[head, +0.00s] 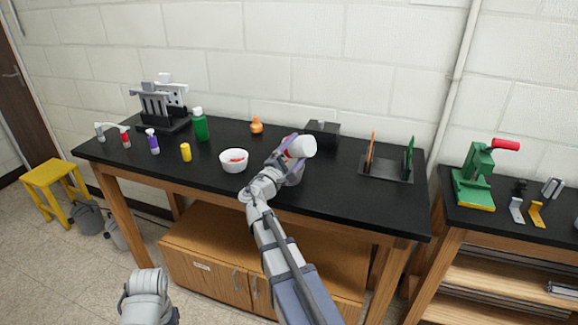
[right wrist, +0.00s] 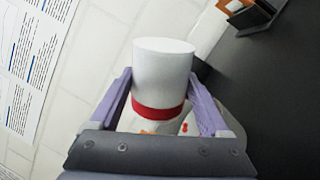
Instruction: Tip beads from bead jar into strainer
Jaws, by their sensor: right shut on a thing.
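My right gripper (head: 290,148) is shut on a white cylindrical jar with a red band, the bead jar (right wrist: 163,75). In the head view the jar (head: 301,146) is held above the black bench, tilted well over, with its white end to the right. In the right wrist view the purple fingers (right wrist: 160,95) press on both sides of it. The jar's contents are hidden.
On the black bench (head: 340,205) stand a green bottle (head: 200,128), a yellow container (head: 186,153), a purple container (head: 153,145) and an orange flask (head: 256,126). A dark rack (head: 386,172) with upright tools is at the right. The bench front right is clear.

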